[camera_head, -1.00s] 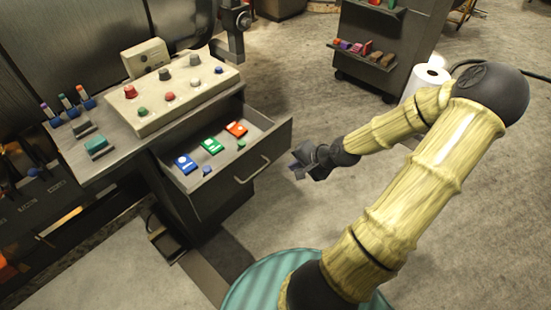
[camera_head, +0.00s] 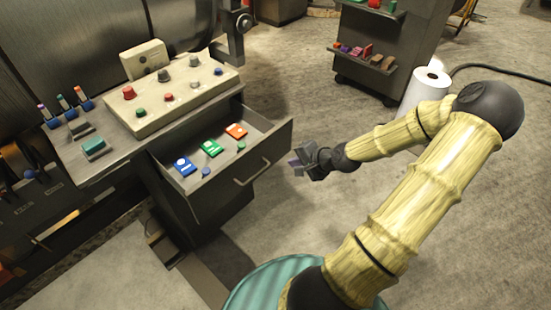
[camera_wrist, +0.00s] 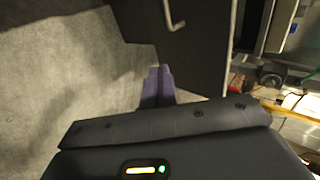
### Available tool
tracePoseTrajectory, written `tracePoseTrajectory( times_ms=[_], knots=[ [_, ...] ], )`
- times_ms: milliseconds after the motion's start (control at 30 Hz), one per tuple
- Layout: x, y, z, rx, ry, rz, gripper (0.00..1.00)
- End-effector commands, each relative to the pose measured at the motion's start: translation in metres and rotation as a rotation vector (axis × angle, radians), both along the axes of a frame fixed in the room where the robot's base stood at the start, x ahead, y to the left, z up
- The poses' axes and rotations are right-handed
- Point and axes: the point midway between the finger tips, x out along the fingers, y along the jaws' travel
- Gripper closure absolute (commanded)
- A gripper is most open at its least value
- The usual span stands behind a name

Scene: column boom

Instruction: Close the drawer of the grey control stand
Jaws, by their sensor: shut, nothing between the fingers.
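The grey control stand (camera_head: 98,178) is at the left in the head view, with a sloped button panel on top. Its drawer (camera_head: 282,140) is pulled out and holds blue, green and orange cards and small knobs. The drawer handle (camera_head: 252,172) is on the drawer front; it also shows at the top of the wrist view (camera_wrist: 175,14). My gripper (camera_head: 296,165) is shut and empty, to the right of the drawer front and apart from it. In the wrist view its purple fingers (camera_wrist: 157,85) are together, pointing toward the dark drawer front (camera_wrist: 200,55).
A dark shelf cart (camera_head: 385,50) with small coloured items stands at the back right. A white paper roll (camera_head: 425,85) is behind my arm. The button panel (camera_head: 180,88) and pens (camera_head: 62,103) are on the stand. Floor between the drawer and the cart is clear.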

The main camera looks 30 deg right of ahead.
Motion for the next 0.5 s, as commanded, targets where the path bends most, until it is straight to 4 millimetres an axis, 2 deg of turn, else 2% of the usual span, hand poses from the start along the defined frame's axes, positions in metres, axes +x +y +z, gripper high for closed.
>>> tracePoseTrajectory(
  times_ms=[433,500],
  knots=[
    [0.046,0.016,-0.047,0.000,0.000,0.003,1.00],
    [0.057,0.019,-0.044,-0.003,-0.003,0.005,1.00]
  ],
)
